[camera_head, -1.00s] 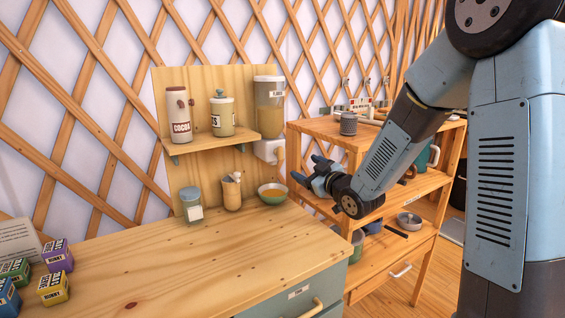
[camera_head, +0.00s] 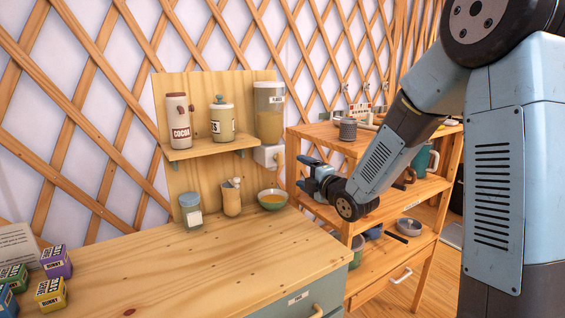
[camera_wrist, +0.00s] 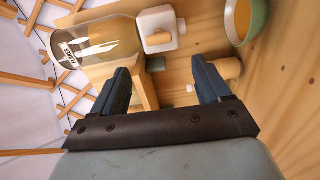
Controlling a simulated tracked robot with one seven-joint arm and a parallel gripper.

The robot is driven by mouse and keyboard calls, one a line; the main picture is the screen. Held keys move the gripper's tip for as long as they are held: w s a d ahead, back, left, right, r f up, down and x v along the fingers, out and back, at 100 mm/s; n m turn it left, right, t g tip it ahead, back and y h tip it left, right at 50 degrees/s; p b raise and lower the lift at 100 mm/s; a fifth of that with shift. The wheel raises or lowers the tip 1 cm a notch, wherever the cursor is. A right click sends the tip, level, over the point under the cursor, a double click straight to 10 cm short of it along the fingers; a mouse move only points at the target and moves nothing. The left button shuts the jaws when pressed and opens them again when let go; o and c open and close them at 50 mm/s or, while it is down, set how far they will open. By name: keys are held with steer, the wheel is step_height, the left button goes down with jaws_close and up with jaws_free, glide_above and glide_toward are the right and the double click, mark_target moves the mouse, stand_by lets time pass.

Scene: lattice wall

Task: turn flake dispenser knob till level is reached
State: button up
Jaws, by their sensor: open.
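The flake dispenser (camera_head: 269,112) is a clear container with yellowish flakes, mounted at the right end of the wooden back panel. Below it is a white block (camera_head: 266,154) with a wooden knob (camera_head: 281,157). In the wrist view the dispenser (camera_wrist: 95,42) lies sideways, and the knob (camera_wrist: 160,38) is ahead of the jaws, apart from them. A green bowl (camera_head: 272,199) with orange-yellow contents stands on the counter below the dispenser. My gripper (camera_head: 304,173) is open and empty, to the right of the knob; the wrist view shows its two fingers (camera_wrist: 160,78) spread.
The shelf holds a cocoa jar (camera_head: 180,122) and a lidded jar (camera_head: 222,120). A glass jar (camera_head: 191,212) and a utensil cup (camera_head: 231,198) stand beside the bowl. Small boxes (camera_head: 50,292) sit at the counter's left. A wooden rack (camera_head: 320,133) stands behind my arm. The counter's middle is clear.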

mark_target(281, 160)
steer(key=x, duration=1.2)
steer(key=c, duration=1)
steer(key=shift+c, duration=0.2)
